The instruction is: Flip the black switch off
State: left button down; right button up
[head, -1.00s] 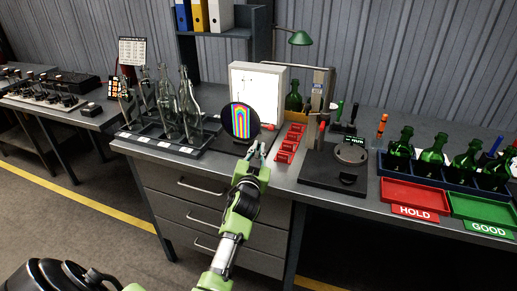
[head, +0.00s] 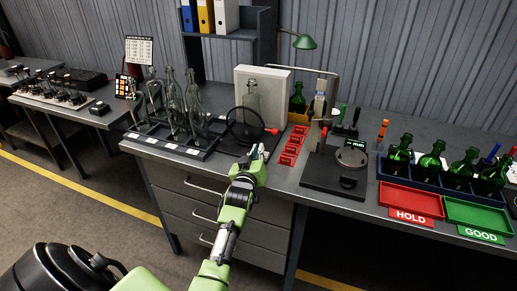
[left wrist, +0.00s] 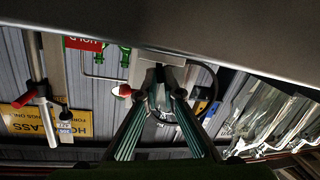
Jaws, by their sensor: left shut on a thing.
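The light box (head: 279,78) stands on the bench with its panel grey and unlit. A clear bottle (head: 251,101) shows in front of it, behind a black ring filter (head: 231,124) with a red-tipped handle (head: 272,131). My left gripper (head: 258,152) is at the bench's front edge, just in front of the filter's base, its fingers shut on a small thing. I take this to be the black switch, which the fingers hide. In the left wrist view the fingers (left wrist: 163,88) come close together, with the red knob beside them. My right gripper is not in view.
A rack of clear bottles (head: 172,141) stands to the left. A red rack (head: 291,146), a black gauge stand (head: 334,181), a red HOLD tray (head: 411,201) and a green GOOD tray (head: 478,215) are to the right. Drawers (head: 205,205) lie below.

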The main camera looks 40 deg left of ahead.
pick_arm(q)
jog(key=shift+f, duration=0.1)
dwell(0.3)
jog(key=c, duration=2.2)
grip_release()
jog(key=shift+s, duration=0.1)
jog(key=v, duration=1.2)
jog(key=shift+d+f, duration=0.1)
